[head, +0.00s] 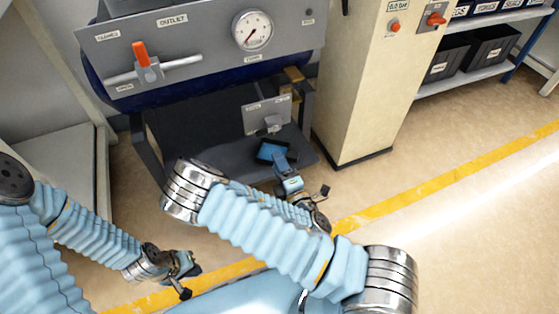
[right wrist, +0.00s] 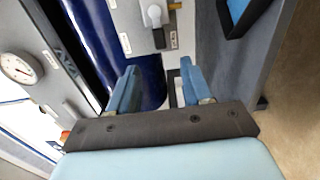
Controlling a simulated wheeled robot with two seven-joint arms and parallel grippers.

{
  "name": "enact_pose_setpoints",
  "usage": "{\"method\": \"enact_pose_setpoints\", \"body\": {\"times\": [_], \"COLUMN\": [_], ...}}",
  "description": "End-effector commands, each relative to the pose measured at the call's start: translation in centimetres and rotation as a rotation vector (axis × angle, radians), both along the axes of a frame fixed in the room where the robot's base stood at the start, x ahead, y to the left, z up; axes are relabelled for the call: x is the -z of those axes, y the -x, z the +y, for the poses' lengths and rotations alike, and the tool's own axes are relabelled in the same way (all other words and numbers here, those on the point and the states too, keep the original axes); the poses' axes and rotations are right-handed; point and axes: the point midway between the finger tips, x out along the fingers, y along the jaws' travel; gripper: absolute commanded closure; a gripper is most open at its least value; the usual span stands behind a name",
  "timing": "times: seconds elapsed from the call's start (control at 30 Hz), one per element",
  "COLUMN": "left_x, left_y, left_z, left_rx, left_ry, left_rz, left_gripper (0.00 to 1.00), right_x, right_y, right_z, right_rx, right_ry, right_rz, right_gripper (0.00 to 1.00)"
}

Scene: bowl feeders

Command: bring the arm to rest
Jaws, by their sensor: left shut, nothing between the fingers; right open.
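My right arm folds across the middle of the head view. Its gripper (head: 285,168) points toward the lower shelf of the blue tank unit, near a small blue tray (head: 265,157). In the right wrist view the two blue fingers of this gripper (right wrist: 158,82) stand apart with nothing between them. Beyond them are the blue tank (right wrist: 150,95) and a grey plate with a small valve (right wrist: 153,15). My left gripper (head: 188,278) hangs low at the left over the floor, shut and empty.
The grey panel (head: 200,45) carries a gauge (head: 252,30) and an orange-handled outlet valve (head: 142,58). A beige cabinet (head: 365,80) stands to its right. Shelves with dark bins (head: 490,48) are at the back right. The floor by the yellow line (head: 430,190) is clear.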

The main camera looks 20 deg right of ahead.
Motion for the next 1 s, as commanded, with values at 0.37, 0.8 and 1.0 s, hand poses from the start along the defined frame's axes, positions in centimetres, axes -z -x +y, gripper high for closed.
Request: {"method": "enact_pose_setpoints", "body": {"times": [0.37, 0.8, 1.0], "left_x": [0.0, -3.1, -5.5], "left_y": [0.0, 0.1, 0.3], "left_z": [0.0, -0.4, -0.8], "left_rx": [0.0, 0.006, 0.014], "left_ry": [0.0, 0.004, 0.01], "left_rz": [0.0, 0.001, 0.004], "left_gripper": [1.0, 1.0, 1.0], "right_x": [0.1, 11.4, 13.7], "right_y": [0.0, 6.2, 12.8], "right_z": [0.0, -4.4, 2.6], "right_rx": [0.0, 0.542, 0.955], "right_ry": [0.0, -0.7, -1.342], "right_rz": [0.0, 0.574, 1.073], "right_gripper": [0.51, 0.51, 0.51]}}
